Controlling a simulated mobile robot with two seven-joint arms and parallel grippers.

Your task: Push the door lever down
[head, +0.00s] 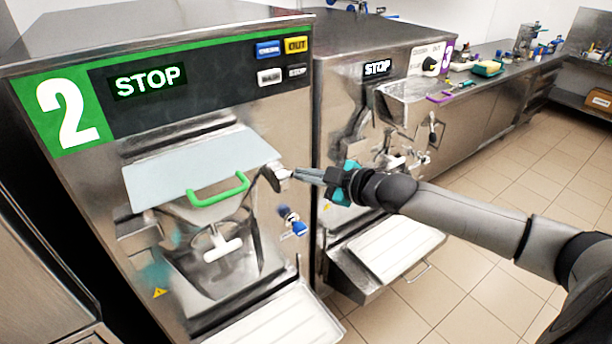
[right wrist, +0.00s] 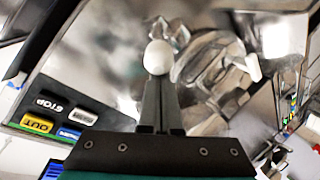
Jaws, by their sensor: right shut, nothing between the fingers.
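The door lever (head: 272,178) is on the right side of the front door of the batch freezer marked 2. It is a dark arm with a pale rounded end. My right gripper (head: 300,174) comes in from the right with its fingers shut and empty, its tips at the lever's end. In the right wrist view the pale knob (right wrist: 158,57) appears right at the fingertips (right wrist: 160,82); I cannot tell whether they touch. The freezer door (head: 240,262) has a white T-shaped handle (head: 222,246) and looks closed. My left gripper is not in view.
A hopper lid with a green handle (head: 218,190) sits above the door. A blue knob (head: 293,224) sticks out below the lever. A white tray (head: 280,320) is at the bottom. Tiled floor at right is clear.

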